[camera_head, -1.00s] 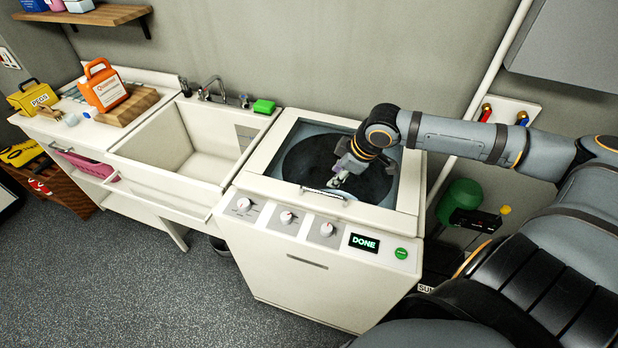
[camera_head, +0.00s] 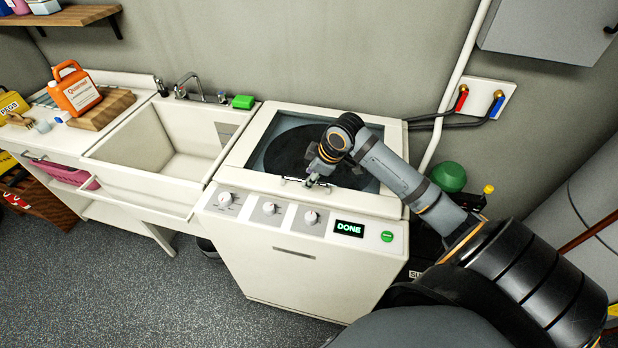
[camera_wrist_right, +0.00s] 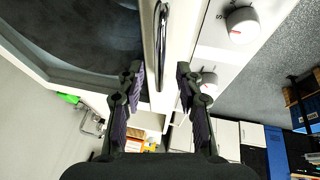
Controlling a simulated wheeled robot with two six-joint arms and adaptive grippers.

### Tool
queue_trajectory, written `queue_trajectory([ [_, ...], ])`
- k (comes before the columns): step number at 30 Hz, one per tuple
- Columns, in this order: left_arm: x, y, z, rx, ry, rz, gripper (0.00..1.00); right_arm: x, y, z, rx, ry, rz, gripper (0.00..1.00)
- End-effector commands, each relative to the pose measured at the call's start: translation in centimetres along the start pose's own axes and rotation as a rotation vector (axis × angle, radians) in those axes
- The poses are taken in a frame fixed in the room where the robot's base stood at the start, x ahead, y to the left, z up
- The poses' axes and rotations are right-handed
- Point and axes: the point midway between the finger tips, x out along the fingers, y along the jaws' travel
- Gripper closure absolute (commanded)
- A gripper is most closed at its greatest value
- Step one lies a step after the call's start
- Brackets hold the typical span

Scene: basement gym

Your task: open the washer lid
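The white washer (camera_head: 300,262) stands in the middle of the head view, its display reading DONE. Its lid (camera_head: 262,185) is down, with a dark glass window (camera_head: 290,150) and a chrome handle (camera_head: 296,181) along the front edge. The handle (camera_wrist_right: 160,45) also shows in the right wrist view. My right gripper (camera_head: 312,182) is at the handle. In the wrist view my right gripper (camera_wrist_right: 160,85) is open, one finger on each side of the handle's near end, with gaps visible. My left gripper is out of view.
A white sink (camera_head: 165,145) with a green sponge (camera_head: 243,102) adjoins the washer on the left. An orange jug (camera_head: 75,90) stands on a wooden board beyond it. Hoses and valves (camera_head: 480,101) are on the wall at right, above a green round object (camera_head: 448,177).

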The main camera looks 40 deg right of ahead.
Motion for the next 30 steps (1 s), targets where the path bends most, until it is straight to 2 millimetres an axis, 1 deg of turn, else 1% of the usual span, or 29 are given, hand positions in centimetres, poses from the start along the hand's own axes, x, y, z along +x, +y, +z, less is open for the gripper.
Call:
queue_trajectory([
  [1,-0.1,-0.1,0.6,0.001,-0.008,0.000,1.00,0.5,-0.1,-0.1,0.003,0.003,-0.003,0.64],
  [4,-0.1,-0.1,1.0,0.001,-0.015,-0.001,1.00,1.2,-0.1,-0.1,0.001,0.001,-0.002,0.64],
  [13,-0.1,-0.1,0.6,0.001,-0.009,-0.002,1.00,1.6,0.0,0.0,-0.002,-0.001,0.000,0.64],
  [14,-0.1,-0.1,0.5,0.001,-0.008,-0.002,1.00,1.6,0.0,0.0,-0.002,-0.001,0.000,0.66],
  [21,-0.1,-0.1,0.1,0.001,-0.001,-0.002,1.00,1.5,-0.1,0.0,-0.001,-0.001,0.000,0.98],
  [22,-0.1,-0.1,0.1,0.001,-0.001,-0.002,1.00,1.5,-0.1,0.0,-0.001,-0.001,0.000,1.00],
  [30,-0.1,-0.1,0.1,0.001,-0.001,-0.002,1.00,1.5,-0.1,0.0,-0.001,-0.001,-0.001,1.00],
])
